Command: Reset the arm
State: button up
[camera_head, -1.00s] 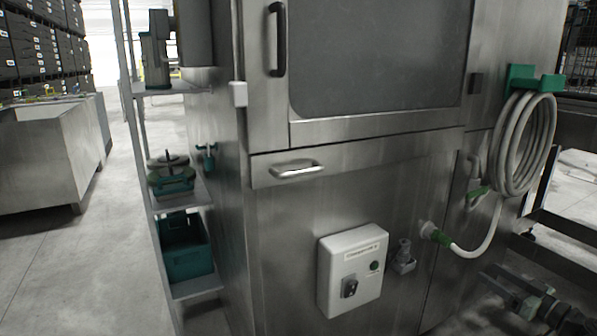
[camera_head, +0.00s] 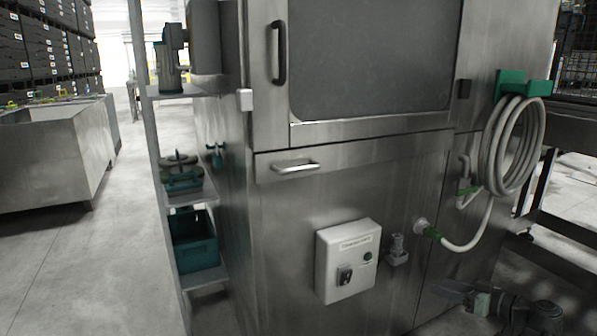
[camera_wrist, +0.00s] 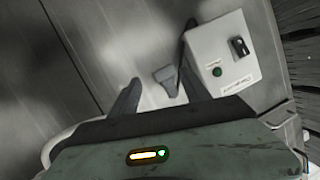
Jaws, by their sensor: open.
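My gripper (camera_head: 448,289) is low at the right in the head view, in front of the washer's steel front. In the wrist view its two dark fingers (camera_wrist: 160,88) are apart, with nothing held between them. A grey fitting (camera_wrist: 166,78) on the panel shows beyond the gap between the fingers. It also shows in the head view (camera_head: 397,250), right of the white control box (camera_head: 347,262). The control box (camera_wrist: 220,55) appears tilted at the upper right of the wrist view, apart from the fingers as far as I can tell.
A coiled hose (camera_head: 513,145) hangs from a green holder at the right. A bar handle (camera_head: 296,166) sticks out of the panel. A shelf rack with a teal crate (camera_head: 195,240) stands left of the washer. Open floor (camera_head: 80,270) lies at the left.

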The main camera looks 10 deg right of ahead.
jog(key=w+a+f+g+p, duration=0.2)
jog(key=a+f+g, duration=0.15)
jog(key=a, duration=0.65)
jog(key=w+a+f+g+p, duration=0.2)
jog(key=w+a+f+g, duration=0.15)
jog(key=a, duration=0.65)
jog(key=s+a+f+m+g+h+p, duration=0.1)
jog(key=s+a+g+h+p, duration=0.15)
jog(key=a, duration=0.65)
jog(key=s+a+f+m+g+h+p, duration=0.15)
jog(key=a+g+h, duration=0.25)
jog(key=a, duration=0.4)
notch_tip(320, 180, up, 38)
jog(key=p, duration=3.8)
jog(key=shift+s+a+r, duration=0.2)
jog(key=shift+s+a, duration=0.1)
jog(key=shift+s, duration=0.15)
jog(key=shift+f, duration=0.15)
